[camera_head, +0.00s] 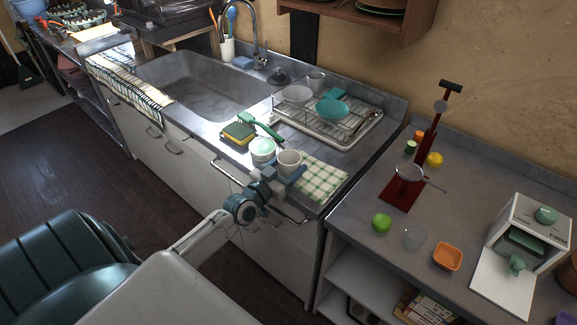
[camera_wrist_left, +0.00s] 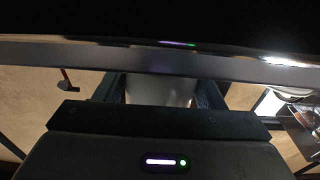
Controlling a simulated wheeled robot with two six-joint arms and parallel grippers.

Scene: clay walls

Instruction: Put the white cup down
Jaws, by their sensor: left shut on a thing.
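The white cup (camera_head: 288,161) is upright at the front edge of the metal sink counter in the head view. My left gripper (camera_head: 279,176) is shut on it, with the arm reaching in from the left below. In the left wrist view, the pale cup (camera_wrist_left: 160,90) shows partly between the dark fingers; the rest is hidden. I cannot tell whether the cup's base touches the counter. My right gripper is not in view.
A pale green-and-white cup (camera_head: 262,149) stands just left of the held cup. A checked cloth (camera_head: 321,178) lies to its right. A sponge (camera_head: 239,132), green brush (camera_head: 262,126) and dish rack (camera_head: 350,131) are behind. The sink (camera_head: 205,90) is left.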

